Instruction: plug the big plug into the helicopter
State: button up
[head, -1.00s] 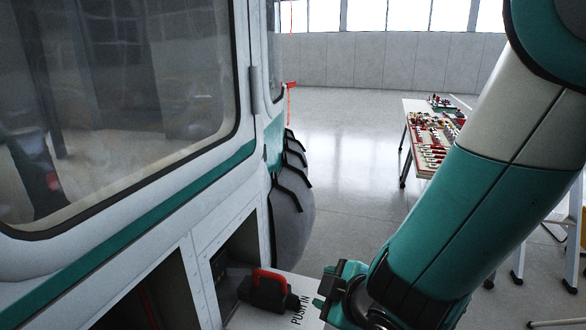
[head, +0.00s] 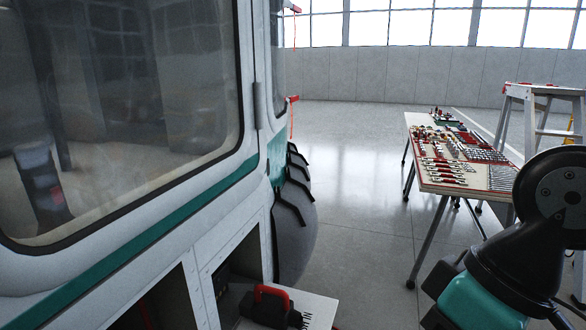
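The big plug (head: 263,308) is a black block with a red handle (head: 272,291). It sits at the open bay (head: 238,268) low in the side of the white and green helicopter (head: 215,195), beside a white open hatch panel (head: 318,306) with black lettering. I cannot tell from this view whether the plug is fully seated. My arm is at the lower right, apart from the plug. My gripper is not in view.
A table (head: 437,188) with rows of tools stands on the right. The grey floor (head: 345,200) between helicopter and table is clear. A second open bay (head: 155,305) is at the lower left.

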aim_at(273, 308)
jog(key=z, duration=0.7)
jog(key=i, duration=0.35)
jog(key=u, duration=0.2)
